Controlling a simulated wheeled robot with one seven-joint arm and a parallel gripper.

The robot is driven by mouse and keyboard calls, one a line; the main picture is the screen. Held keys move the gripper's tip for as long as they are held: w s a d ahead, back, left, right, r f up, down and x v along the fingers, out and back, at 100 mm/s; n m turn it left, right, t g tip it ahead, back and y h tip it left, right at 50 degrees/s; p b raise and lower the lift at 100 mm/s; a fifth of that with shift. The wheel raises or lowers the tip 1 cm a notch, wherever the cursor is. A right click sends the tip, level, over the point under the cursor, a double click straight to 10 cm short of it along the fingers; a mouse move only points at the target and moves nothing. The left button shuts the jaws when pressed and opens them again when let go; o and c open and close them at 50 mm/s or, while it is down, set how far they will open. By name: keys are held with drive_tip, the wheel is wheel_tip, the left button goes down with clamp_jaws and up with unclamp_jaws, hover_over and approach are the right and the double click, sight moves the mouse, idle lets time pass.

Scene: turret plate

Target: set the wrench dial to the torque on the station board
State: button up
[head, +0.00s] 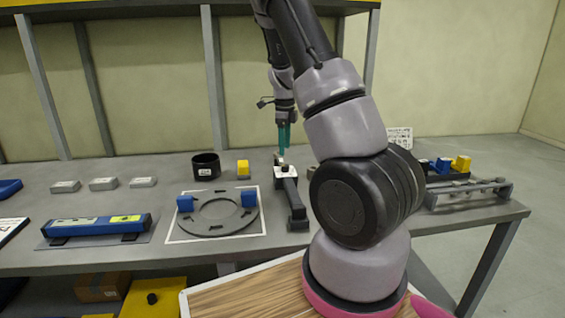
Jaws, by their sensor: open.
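My gripper (284,148) points down with its teal fingers, just above the far end of a dark tool that looks like the wrench (297,207). The wrench lies on the bench and runs toward the front edge. A pale block with a dark round knob (279,172), perhaps the dial, sits at its far end. The fingers are open with nothing seen between them; whether they touch the wrench cannot be told. The dial's marks are too small to read. A white printed board (400,139), possibly the station board, stands behind my arm, partly hidden, its text unreadable.
Left of the wrench, a dark ring plate (217,232) with blue blocks lies on a white-outlined area. A black cup (206,166) and yellow block (243,168) stand behind it. A blue level-like tool (97,227) lies left. A grey rack (470,192) is at right.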

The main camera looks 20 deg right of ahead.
sight(285, 165)
wheel_tip(285, 165, down, 7)
idle(0.3)
drive_tip(key=shift+d, duration=0.1)
clamp_jaws()
